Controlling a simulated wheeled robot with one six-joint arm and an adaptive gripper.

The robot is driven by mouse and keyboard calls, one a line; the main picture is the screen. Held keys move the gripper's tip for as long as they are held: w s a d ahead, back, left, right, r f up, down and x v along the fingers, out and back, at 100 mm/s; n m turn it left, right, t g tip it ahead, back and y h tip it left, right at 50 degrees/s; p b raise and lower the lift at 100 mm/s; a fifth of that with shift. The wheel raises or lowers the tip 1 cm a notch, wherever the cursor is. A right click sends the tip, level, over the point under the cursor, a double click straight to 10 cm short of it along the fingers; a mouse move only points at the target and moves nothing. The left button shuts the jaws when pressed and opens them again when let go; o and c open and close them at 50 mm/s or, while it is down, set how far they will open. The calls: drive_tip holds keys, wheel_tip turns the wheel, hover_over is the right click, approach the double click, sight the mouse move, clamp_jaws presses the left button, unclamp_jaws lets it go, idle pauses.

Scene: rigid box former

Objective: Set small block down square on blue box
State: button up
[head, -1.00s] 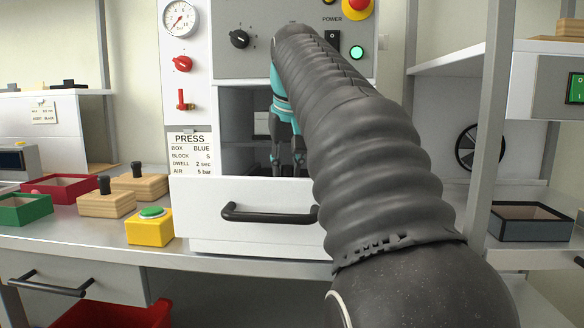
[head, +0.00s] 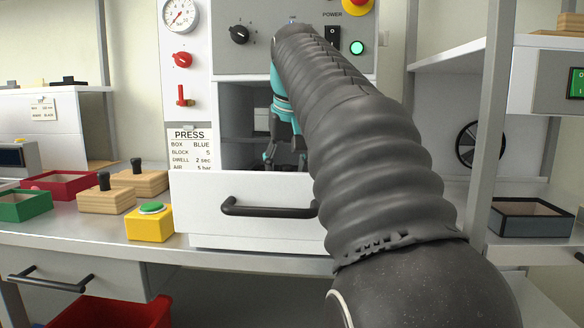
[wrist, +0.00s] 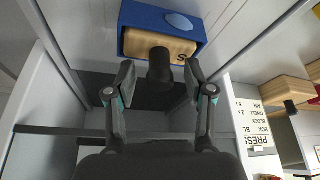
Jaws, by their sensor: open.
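The blue box (wrist: 203,38) is at the top of the wrist view, inside the press drawer (head: 196,212). The small wooden block (wrist: 137,44), marked S, lies against the box within its blue outline; how squarely it is seated is hard to judge. Its black knob (wrist: 160,66) points toward the camera. My gripper (wrist: 160,74) is open, with one finger on each side of the knob and a visible gap to both. In the head view my gripper (head: 285,160) hangs behind the drawer front, which hides the box and block.
The press cabinet (head: 260,60) stands above and around the drawer. A yellow button box (head: 150,226) and two knobbed wooden blocks (head: 106,200) are to the left. Red (head: 62,187) and green (head: 22,207) boxes lie farther left. A shelf post (head: 490,120) is at right.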

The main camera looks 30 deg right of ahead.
drive_tip(key=shift+r, duration=0.1)
drive_tip(key=v, duration=0.7)
drive_tip(key=shift+r, duration=0.15)
drive_tip(key=shift+s, duration=0.1)
drive_tip(key=shift+c, duration=0.2)
idle(1.1)
